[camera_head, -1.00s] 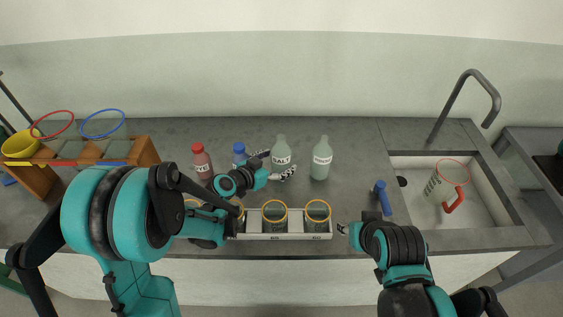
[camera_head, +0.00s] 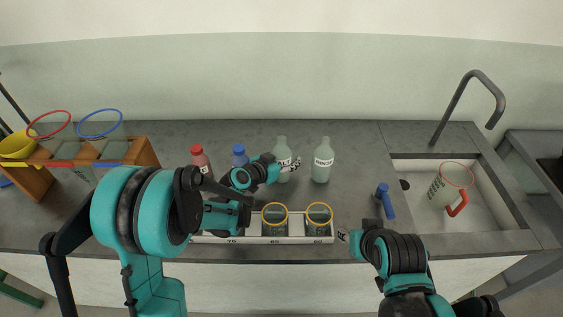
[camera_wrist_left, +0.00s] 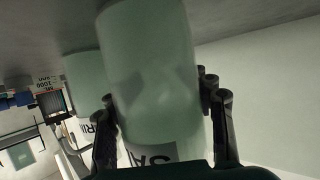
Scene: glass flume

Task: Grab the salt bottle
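The salt bottle (camera_head: 281,146) is a pale green bottle with a partly covered white label. It stands upright on the counter, left of a similar pale bottle (camera_head: 322,160). My left gripper (camera_head: 286,165) is at the salt bottle from the left. In the left wrist view the bottle (camera_wrist_left: 150,70) fills the space between the spread fingers (camera_wrist_left: 160,120), with "SA" showing on its label. The fingers are on both sides, and I see no clear grip. My right gripper (camera_head: 343,236) is low near the counter's front edge; its finger opening is not clear.
A red-capped bottle (camera_head: 200,158) and a blue-capped bottle (camera_head: 239,155) stand left of the salt bottle. A white rack (camera_head: 262,240) with yellow-rimmed glasses is in front. A blue object (camera_head: 386,203) lies near the sink, which holds a red-handled jug (camera_head: 441,190).

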